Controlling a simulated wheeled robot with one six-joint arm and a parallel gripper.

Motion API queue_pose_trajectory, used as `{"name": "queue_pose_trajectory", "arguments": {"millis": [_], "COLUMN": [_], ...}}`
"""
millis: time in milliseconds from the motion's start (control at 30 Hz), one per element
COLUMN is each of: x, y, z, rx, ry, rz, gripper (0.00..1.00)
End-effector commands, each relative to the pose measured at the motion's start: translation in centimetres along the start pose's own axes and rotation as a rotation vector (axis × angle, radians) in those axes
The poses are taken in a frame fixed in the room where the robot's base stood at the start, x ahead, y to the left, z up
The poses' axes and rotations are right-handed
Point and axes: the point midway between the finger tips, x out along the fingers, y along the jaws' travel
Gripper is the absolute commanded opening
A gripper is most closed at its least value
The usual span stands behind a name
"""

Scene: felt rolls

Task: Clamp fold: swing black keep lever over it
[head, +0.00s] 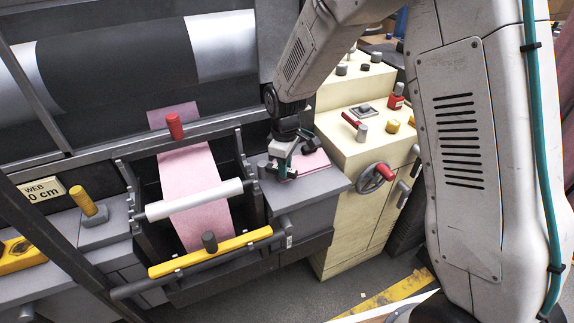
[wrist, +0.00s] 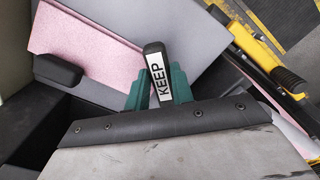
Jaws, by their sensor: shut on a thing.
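The black keep lever (wrist: 154,62), with a white "KEEP" label, stands between the green fingertips of my gripper (wrist: 158,88) in the wrist view. The gripper is shut on it. The pink felt fold (wrist: 88,45) lies flat on a grey plate (wrist: 205,45), left of the lever. The lever's tip is close to the fold's right edge; I cannot tell whether it overlaps the felt. In the head view my gripper (head: 283,168) is low over the grey side table, left of the fold (head: 312,163). The lever is not clear there.
A black knob (wrist: 58,70) sits at the fold's lower left edge. A pink felt web (head: 192,190) hangs left of the table, with a white roller (head: 194,199) and yellow bar (head: 210,252).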

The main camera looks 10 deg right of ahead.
Motion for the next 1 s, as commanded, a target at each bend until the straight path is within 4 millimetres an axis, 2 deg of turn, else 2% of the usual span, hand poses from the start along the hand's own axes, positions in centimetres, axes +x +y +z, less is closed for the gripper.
{"name": "queue_pose_trajectory", "arguments": {"millis": [33, 67, 100, 133, 467, 567, 700, 1000], "x": [-0.1, -0.1, -0.1, -0.1, -0.3, -1.3, -4.0, -4.4], "y": [0.0, 0.0, 0.0, 0.0, 0.1, 0.1, 0.1, -5.9], "z": [-0.1, -0.1, -0.1, -0.1, 0.1, 0.1, -0.1, 5.2], "rx": [0.000, 0.000, 0.000, 0.001, 0.003, 0.003, 0.002, 0.001], "ry": [0.003, 0.003, 0.003, 0.003, 0.002, 0.002, 0.006, 0.002], "rz": [0.001, 0.001, 0.001, 0.001, 0.001, 0.001, 0.004, 0.001], "gripper": [0.00, 0.29, 0.40, 0.45, 0.45, 0.45, 0.45, 0.45]}}
